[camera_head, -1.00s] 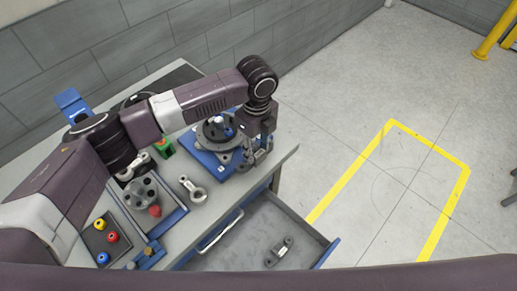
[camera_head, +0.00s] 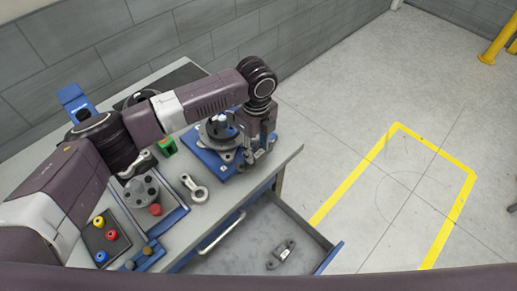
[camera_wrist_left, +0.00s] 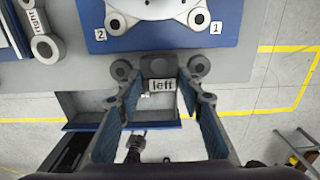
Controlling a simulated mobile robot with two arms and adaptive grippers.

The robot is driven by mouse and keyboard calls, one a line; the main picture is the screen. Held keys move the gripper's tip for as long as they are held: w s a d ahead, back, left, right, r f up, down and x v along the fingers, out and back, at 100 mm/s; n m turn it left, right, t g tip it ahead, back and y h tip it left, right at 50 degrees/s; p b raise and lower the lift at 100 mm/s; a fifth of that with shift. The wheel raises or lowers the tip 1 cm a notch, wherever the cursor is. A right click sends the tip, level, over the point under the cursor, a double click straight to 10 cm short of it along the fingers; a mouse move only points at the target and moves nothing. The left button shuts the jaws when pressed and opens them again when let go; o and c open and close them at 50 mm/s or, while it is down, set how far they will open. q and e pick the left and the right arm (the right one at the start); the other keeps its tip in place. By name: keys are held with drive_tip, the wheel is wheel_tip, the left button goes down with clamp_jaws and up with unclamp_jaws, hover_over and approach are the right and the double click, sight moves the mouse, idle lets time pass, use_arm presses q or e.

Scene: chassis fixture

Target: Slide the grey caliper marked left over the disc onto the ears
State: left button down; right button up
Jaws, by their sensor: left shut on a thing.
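The grey caliper marked left (camera_wrist_left: 160,68) shows in the left wrist view, its label facing the camera. My left gripper (camera_wrist_left: 161,88) is shut on it, with a finger at each side. In the head view my left gripper (camera_head: 255,152) is at the right side of the blue fixture plate (camera_head: 213,164). The dark disc (camera_head: 216,133) sits on that plate. In the wrist view a pale grey part with holed ears lies on the plate (camera_wrist_left: 152,38), between labels 2 and 1, apart from the caliper.
An open drawer (camera_head: 245,243) below the table holds a small grey part (camera_head: 281,254). A grey link (camera_head: 194,188) lies on the table. Left of it are a tray with a grey round part (camera_head: 141,188) and a tray of coloured pieces (camera_head: 108,240).

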idle(0.4)
use_arm(q)
drive_tip(key=shift+p, duration=0.35)
drive_tip(key=shift+w+a, duration=0.15)
drive_tip(key=shift+w+a, duration=0.65)
idle(0.4)
drive_tip(key=shift+w+a, duration=0.1)
idle(0.6)
drive_tip(key=shift+w+a, duration=0.55)
drive_tip(key=shift+w, duration=0.05)
